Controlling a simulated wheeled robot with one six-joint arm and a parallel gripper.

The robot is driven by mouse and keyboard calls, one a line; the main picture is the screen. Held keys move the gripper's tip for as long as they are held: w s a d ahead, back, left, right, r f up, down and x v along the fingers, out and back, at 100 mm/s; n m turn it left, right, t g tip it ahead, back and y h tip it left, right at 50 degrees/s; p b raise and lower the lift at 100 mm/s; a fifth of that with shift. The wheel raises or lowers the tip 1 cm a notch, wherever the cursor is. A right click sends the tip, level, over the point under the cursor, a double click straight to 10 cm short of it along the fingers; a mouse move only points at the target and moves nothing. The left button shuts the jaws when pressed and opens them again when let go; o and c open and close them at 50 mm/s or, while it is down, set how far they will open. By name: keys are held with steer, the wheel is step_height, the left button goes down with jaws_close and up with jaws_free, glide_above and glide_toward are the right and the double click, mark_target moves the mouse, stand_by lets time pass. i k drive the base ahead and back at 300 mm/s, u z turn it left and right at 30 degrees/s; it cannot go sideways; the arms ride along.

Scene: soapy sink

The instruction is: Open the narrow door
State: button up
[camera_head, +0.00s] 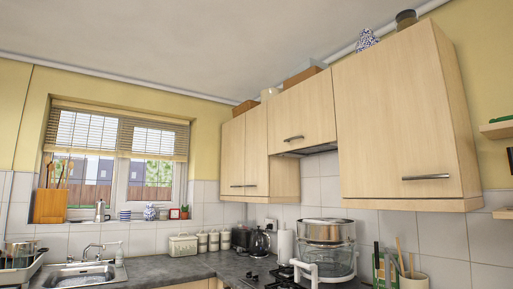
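Light wood wall cabinets hang along the right wall. At their left end are two tall narrow doors, a left one (233,152) and a right one (257,150), each with a short metal handle near its bottom edge. Both look shut. I cannot tell which of them is the narrow door meant. A short door (300,112) with a low bar handle (293,138) and a wide door (390,110) with a bar handle (426,177) follow to the right, both shut. My gripper does not clearly show in this view.
Below the cabinets, the counter (185,267) holds a kettle (260,242), canisters and a large glass cooker (325,262) with a white frame near the hob. The sink (85,275) is at lower left. Boxes and jars stand on the cabinets. The space before the doors looks clear.

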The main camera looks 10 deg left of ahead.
mark_target(258, 158)
steer(key=u, duration=0.35)
steer(key=i, duration=0.55)
steer(key=u, duration=1.2)
steer(key=i, duration=1.7)
steer(key=u, duration=0.2)
steer(key=i, duration=1.55)
steer(key=z, duration=1.35)
steer(key=i, duration=0.95)
steer(key=z, duration=0.7)
